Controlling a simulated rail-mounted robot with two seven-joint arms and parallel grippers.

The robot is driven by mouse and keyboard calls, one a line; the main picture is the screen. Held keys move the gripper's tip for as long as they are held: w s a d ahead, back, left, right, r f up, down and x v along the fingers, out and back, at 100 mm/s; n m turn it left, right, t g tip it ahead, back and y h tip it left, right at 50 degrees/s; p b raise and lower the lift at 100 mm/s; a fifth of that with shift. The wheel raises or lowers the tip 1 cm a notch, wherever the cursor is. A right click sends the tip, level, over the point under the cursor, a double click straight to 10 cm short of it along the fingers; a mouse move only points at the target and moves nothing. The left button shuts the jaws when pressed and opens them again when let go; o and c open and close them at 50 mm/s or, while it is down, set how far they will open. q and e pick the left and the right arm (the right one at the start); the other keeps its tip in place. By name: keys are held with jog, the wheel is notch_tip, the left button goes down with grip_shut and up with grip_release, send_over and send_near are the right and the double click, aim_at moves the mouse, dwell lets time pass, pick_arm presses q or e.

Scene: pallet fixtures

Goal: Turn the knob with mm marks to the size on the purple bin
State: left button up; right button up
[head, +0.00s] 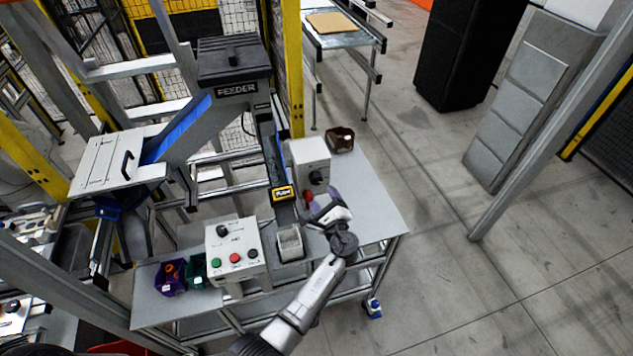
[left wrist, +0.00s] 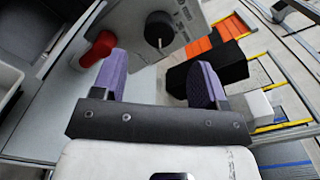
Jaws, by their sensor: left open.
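The purple bin (head: 171,278) stands at the table's front left with an orange item in it; its size mark is too small to read. A grey box (head: 309,160) at the back right has a black knob (head: 316,178) on its face; the knob shows large in the left wrist view (left wrist: 160,30). Small marks lie beside it, not readable as mm. A second black knob (head: 222,231) is on the front button panel (head: 235,250). My left gripper (head: 325,204) has purple fingers, open and empty, just in front of the grey box, apart from its knob. My right gripper is out of view.
A red part (left wrist: 100,48) is left of the knob in the left wrist view. A teal bin (head: 197,270) is beside the purple one, a brown bin (head: 340,139) behind the grey box. The feeder chute ends above a grey tray (head: 290,244). The table's right side (head: 380,208) is clear.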

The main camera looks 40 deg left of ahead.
aim_at(317, 182)
pick_arm(q)
jog(key=b+x, duration=0.2)
jog(key=x, duration=0.5)
jog(key=shift+w+a, duration=0.25)
jog(key=shift+a, duration=0.1)
jog(key=shift+c, duration=0.3)
jog(key=c, duration=0.9)
jog(key=shift+f+n+b, duration=0.2)
jog(key=shift+n+b, duration=0.2)
jog(key=shift+b, duration=0.4)
jog(key=n+b, duration=0.9)
jog(key=b, duration=0.2)
jog(key=shift+f+b, duration=0.1)
jog(key=shift+b, duration=0.2)
jog(key=shift+n+b, duration=1)
jog(key=shift+b, duration=0.1)
